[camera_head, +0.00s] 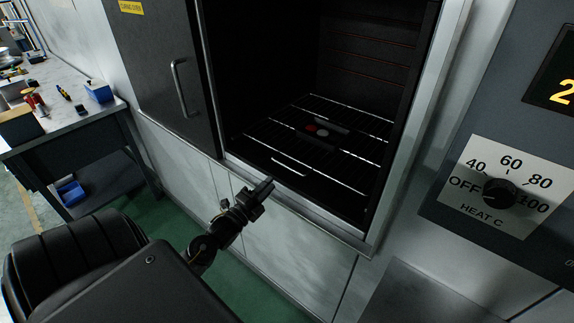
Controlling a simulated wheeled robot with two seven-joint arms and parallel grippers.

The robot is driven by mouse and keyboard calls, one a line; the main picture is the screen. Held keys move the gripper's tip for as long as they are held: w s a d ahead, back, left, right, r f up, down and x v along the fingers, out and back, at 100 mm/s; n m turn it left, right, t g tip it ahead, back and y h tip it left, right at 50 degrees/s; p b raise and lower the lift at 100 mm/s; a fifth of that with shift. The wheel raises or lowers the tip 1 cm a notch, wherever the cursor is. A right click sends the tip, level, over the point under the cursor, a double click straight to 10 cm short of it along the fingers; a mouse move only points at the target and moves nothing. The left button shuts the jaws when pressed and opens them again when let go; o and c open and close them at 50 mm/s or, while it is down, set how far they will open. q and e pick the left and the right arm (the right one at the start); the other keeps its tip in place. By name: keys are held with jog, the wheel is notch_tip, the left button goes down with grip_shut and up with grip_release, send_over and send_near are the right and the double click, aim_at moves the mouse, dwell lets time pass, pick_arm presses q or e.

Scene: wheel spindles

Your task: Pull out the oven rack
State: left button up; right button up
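The oven rack (262,149) is a wire shelf inside the dark oven chamber, with a pale handle (289,167) at its front edge. A red item (311,127) and a grey round item (322,133) lie on or in something dark in the middle of the rack. My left gripper (268,184) is just outside the opening, a little below and left of the handle and apart from it in the picture. It is dark and seen small, so whether its fingers are open or shut is unclear. My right gripper is out of view.
The oven door (165,75) stands at the left of the opening. A metal sill (290,205) runs below it. A heat dial (499,192) is on the right panel. A workbench (60,115) with tools and a blue box (99,91) stands at the left.

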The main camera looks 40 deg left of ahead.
aim_at(287, 166)
pick_arm(q)
jog(key=w+p, duration=0.1)
jog(key=w, duration=0.2)
jog(key=w+r+p, duration=0.1)
jog(key=w, duration=0.1)
jog(key=w+p, duration=0.1)
jog(key=w, duration=0.2)
jog(key=shift+w+r, duration=0.3)
jog(key=shift+r, duration=0.1)
jog(key=shift+w+a, duration=0.1)
jog(key=shift+w, duration=0.65)
grip_shut()
